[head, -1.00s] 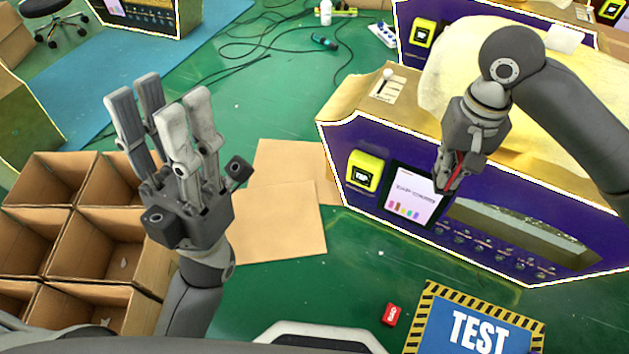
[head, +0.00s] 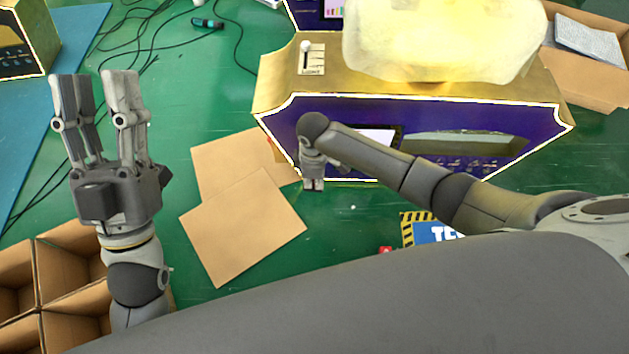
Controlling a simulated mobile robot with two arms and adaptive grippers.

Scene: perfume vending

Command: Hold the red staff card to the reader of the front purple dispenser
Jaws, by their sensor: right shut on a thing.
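The front purple dispenser (head: 480,115) stands right of centre in the head view, with a gold top, a partly covered screen (head: 383,136) and a long window. My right arm reaches across its front from the right. My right gripper (head: 315,178) is at the left part of that front, left of the screen. It is shut; the red staff card in it is hidden from this angle. The yellow reader is also hidden, behind my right wrist, so I cannot tell whether card and reader touch. My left gripper (head: 98,90) is open, empty and raised at the left.
Brown cardboard sheets (head: 245,225) lie on the green floor between my grippers. Open cardboard boxes (head: 70,265) stand at the lower left. A blue TEST mat (head: 432,233) and a small red item (head: 385,250) show beyond my arm. A yellowish wrapped bulk (head: 440,40) sits on the dispenser.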

